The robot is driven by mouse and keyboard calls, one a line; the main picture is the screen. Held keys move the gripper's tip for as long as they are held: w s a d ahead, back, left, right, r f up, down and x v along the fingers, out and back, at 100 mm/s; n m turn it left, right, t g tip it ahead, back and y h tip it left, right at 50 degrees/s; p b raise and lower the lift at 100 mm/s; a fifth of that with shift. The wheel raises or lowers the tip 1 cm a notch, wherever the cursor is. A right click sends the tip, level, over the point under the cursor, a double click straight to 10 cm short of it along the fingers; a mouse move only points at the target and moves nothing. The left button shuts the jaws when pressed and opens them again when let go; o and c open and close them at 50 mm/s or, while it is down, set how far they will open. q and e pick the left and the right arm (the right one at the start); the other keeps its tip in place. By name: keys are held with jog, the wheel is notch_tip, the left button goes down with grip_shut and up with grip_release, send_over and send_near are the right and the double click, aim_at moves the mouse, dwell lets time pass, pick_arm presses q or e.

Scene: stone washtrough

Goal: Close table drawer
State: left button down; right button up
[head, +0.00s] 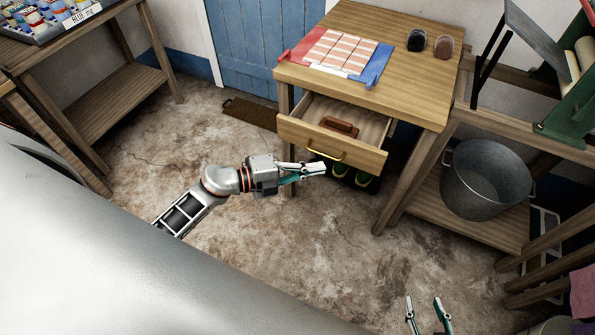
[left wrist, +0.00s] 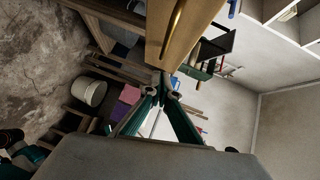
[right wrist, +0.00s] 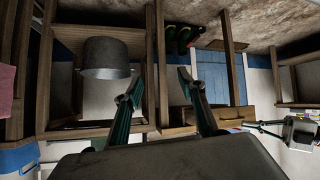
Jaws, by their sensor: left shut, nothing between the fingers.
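The wooden table (head: 420,95) has its drawer (head: 330,147) pulled out, with a brown block-like object (head: 339,126) inside. A brass handle (head: 326,154) is on the drawer front; it also shows in the left wrist view (left wrist: 177,22). My left gripper (head: 325,169) is shut and empty, just in front of and slightly below the handle in the head view. Whether it touches the drawer front is hard to tell. My right gripper (head: 424,300) is open and empty, low at the bottom of the head view, well away from the drawer.
On the table lie a red, white and blue cloth with pinkish bars (head: 341,50) and two small round items (head: 417,40). Green-and-black footwear (head: 366,181) sits under the drawer. A metal bucket (head: 487,178) stands on a low shelf at right. The floor in front is clear.

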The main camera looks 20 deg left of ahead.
aim_at(339, 129)
pick_arm(q)
jog(key=shift+w+f, duration=0.2)
jog(key=shift+w, duration=0.65)
jog(key=shift+w+f, duration=0.15)
jog(key=shift+w, duration=0.65)
pick_arm(e)
jog(key=shift+w+d, duration=0.2)
jog(key=shift+w, duration=0.25)
pick_arm(q)
jog(key=w+b, duration=0.1)
jog(key=w, duration=0.4)
jog(key=w+b, duration=0.1)
jog(key=w, duration=0.3)
jog(key=shift+w+f, duration=0.2)
jog(key=shift+w, duration=0.2)
jog(key=w, duration=0.3)
jog(key=shift+w+d+r+b, duration=0.1)
jog(key=shift+w+d+b, duration=0.05)
jog(key=shift+w+b, duration=0.25)
jog(key=shift+w, duration=0.65)
jog(key=shift+w+r, duration=0.1)
jog(key=shift+r, duration=0.1)
pick_arm(e)
jog(key=shift+w+d+f, duration=0.2)
jog(key=shift+w+f, duration=0.6)
jog(key=shift+f, duration=0.1)
pick_arm(q)
jog(key=shift+r, duration=0.15)
pick_arm(e)
jog(key=shift+s, duration=0.15)
